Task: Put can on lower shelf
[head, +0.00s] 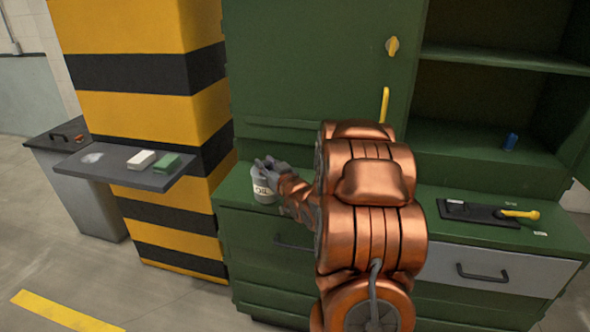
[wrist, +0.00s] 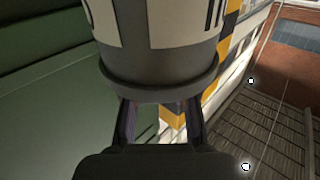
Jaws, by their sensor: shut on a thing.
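The can (head: 264,189) is light grey with an "OIL" label and is at the left end of the green cabinet's counter in the head view. My gripper (head: 268,166) is shut on it. In the wrist view the can (wrist: 160,45) fills the top middle, with its dark rim between the fingers of my gripper (wrist: 160,108). I cannot tell whether its base touches the counter. The open cabinet section at the right shows an upper shelf (head: 500,58) and a lower shelf (head: 460,141). A small blue object (head: 510,141) stands on the lower one.
A green door (head: 320,60) with a yellow handle covers the cabinet's left part. A black tray (head: 480,213) with a yellow-handled tool lies on the counter at right. A striped pillar (head: 140,60) and a small side shelf (head: 120,170) stand left. My arm hides the counter's middle.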

